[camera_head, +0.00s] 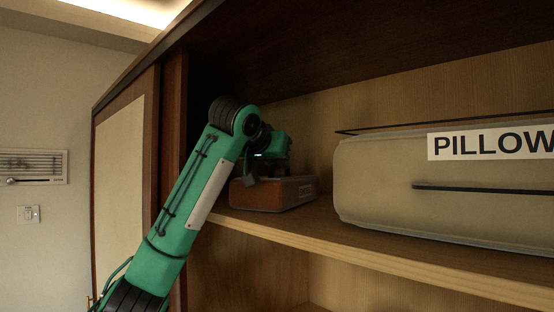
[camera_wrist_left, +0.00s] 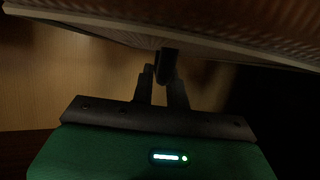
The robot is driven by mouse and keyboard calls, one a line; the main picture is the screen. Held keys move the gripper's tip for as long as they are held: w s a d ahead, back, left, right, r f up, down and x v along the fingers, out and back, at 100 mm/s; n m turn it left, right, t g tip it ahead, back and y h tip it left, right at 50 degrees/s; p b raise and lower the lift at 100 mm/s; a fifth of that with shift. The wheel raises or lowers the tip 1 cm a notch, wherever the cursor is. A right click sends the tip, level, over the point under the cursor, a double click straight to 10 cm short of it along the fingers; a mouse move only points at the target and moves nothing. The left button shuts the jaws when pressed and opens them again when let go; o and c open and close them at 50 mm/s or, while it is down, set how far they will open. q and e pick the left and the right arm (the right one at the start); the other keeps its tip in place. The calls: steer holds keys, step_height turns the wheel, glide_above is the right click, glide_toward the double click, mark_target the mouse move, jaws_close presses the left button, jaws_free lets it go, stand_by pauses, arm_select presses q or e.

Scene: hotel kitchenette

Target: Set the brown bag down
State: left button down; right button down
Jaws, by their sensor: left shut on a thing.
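The brown bag (camera_head: 258,195) is on the wooden shelf (camera_head: 400,262) inside the cabinet, at the shelf's left end. It is a low, boxy case with a brown front and a greyer side with small, unreadable lettering. My left gripper (camera_head: 254,175) is at the bag's upper left, partly hidden behind my own arm. In the left wrist view, my left gripper (camera_wrist_left: 163,75) is shut on a dark handle (camera_wrist_left: 168,60) of the bag (camera_wrist_left: 220,20). The bag appears to rest on or very near the shelf; any gap is too small to tell. My right gripper is out of view.
A large beige storage bag (camera_head: 380,185) labelled PILLOW stands to the right on the same shelf, with a narrow gap to the brown bag. The cabinet's left upright (camera_head: 173,110) is close to my left arm. The cabinet's top panel is above.

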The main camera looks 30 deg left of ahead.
arm_select(q)
steer(key=shift+a+f, duration=0.1)
steer(key=shift+s, duration=0.1)
steer(key=c, duration=1.4)
jaws_free()
steer(key=shift+d, duration=0.2)
steer(key=shift+a+f, duration=0.1)
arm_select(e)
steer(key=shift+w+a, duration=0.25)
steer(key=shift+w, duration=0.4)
